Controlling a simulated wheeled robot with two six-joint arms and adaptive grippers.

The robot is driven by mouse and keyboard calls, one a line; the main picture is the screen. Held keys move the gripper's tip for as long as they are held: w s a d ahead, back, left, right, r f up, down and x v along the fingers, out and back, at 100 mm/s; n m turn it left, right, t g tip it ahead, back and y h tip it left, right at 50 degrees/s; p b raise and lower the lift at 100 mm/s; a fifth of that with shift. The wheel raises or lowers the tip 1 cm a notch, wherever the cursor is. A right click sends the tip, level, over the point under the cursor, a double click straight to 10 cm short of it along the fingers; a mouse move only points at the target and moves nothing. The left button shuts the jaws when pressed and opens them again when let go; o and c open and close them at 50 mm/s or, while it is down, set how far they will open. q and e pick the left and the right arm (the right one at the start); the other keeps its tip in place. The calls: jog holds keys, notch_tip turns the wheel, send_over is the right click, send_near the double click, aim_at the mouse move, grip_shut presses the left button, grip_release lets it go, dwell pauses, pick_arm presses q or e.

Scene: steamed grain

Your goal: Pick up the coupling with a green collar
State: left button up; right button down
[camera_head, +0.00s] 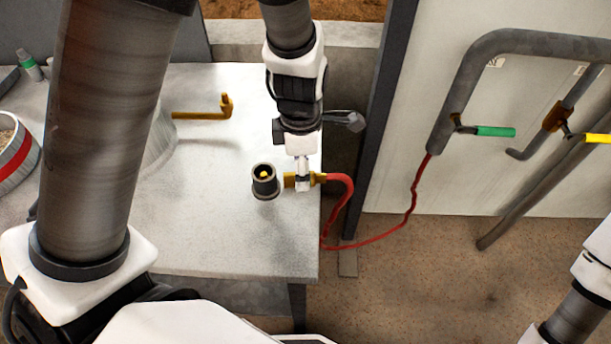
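A brass coupling (290,181) on the end of a red hose lies level near the right edge of the grey table. I cannot make out a green collar on it; my gripper covers its middle. My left gripper (302,184) reaches down from the top onto the coupling, and brass shows on both sides of its fingers. The view does not show whether the fingers are closed on it. My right gripper is out of view; only part of my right arm shows at the lower right.
A dark cup-shaped socket (265,188) with a yellow centre stands left of the coupling. A brass elbow pipe (205,115) is farther back. The red hose (410,205) runs to a grey pipe (450,120) on the right panel, near green (495,131) and yellow (598,138) handles.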

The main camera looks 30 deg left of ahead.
pick_arm(q)
jog(key=f, duration=0.3)
jog(key=shift+w+f, duration=0.3)
jog(key=shift+w, duration=0.05)
jog(key=shift+s+r, duration=0.2)
jog(key=shift+c, duration=0.9)
grip_shut()
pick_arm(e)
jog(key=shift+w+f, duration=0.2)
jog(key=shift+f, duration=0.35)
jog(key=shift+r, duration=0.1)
